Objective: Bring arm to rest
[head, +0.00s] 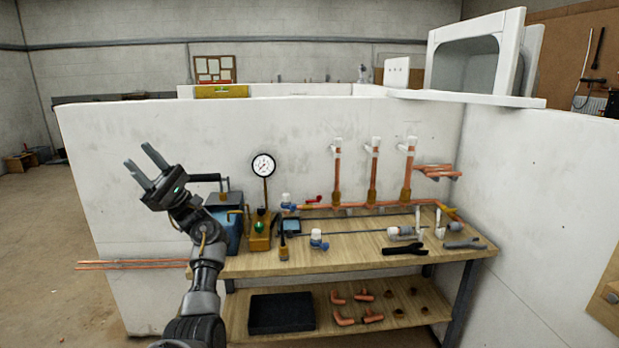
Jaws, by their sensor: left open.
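My left gripper (146,168) is raised at the left, in front of the white partition wall. Its two fingers are apart and nothing is between them. The forearm rises from the bottom edge and covers the left end of the wooden workbench (350,258) and part of a blue box-shaped tool (232,232). The gripper appears apart from the bench and everything on it. My right gripper is not in view.
The bench holds a pressure gauge (263,165), copper pipework with upright risers (372,178), valves and hand tools. Copper pipes (130,264) stick out past its left end. A lower shelf holds a black case (281,313) and copper fittings. The floor at far left is mostly clear.

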